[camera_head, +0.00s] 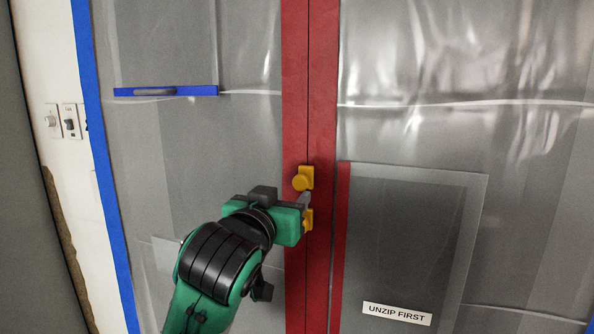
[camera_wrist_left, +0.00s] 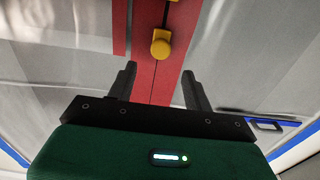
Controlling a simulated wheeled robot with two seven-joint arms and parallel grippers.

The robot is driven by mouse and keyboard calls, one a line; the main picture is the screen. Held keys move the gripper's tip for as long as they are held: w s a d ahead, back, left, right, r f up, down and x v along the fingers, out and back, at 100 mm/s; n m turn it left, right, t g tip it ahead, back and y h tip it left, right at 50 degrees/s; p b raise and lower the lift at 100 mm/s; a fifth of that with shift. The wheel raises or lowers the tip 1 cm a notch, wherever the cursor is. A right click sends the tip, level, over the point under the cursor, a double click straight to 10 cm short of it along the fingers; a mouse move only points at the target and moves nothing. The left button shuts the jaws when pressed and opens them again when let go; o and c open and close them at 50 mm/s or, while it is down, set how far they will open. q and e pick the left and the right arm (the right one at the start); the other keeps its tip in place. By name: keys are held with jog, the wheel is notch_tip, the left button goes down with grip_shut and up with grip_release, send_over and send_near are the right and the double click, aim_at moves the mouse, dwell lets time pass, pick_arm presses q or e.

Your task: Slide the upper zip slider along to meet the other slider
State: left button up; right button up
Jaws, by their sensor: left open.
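The upper zip slider (camera_head: 303,178), yellow with a round knob, sits on the red zip strip (camera_head: 294,110). The other slider (camera_head: 308,216), also yellow, is a short way below it and partly hidden by my left gripper (camera_head: 305,202). My left gripper is open and empty, just below the upper slider in the head view. The left wrist view seems to be upside down. There, a yellow slider (camera_wrist_left: 161,42), probably the upper one, is just beyond and between the spread fingertips (camera_wrist_left: 159,72). My right gripper is not in view.
Clear plastic sheeting (camera_head: 440,60) hangs on both sides of the strip. A flap with an "UNZIP FIRST" label (camera_head: 397,313) is at the right. A blue handle bar (camera_head: 195,91) is at upper left, and switches (camera_head: 70,121) are on the wall.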

aim_at(300, 182)
pick_arm(q)
jog(key=p+x, duration=0.3)
jog(key=x, duration=0.7)
jog(key=shift+r+p, duration=0.1)
jog(key=shift+p, duration=0.25)
jog(key=shift+x, duration=0.75)
jog(key=shift+w, duration=0.1)
grip_shut()
jog(key=shift+f+b, duration=1.1)
jog(key=shift+f, duration=1.45)
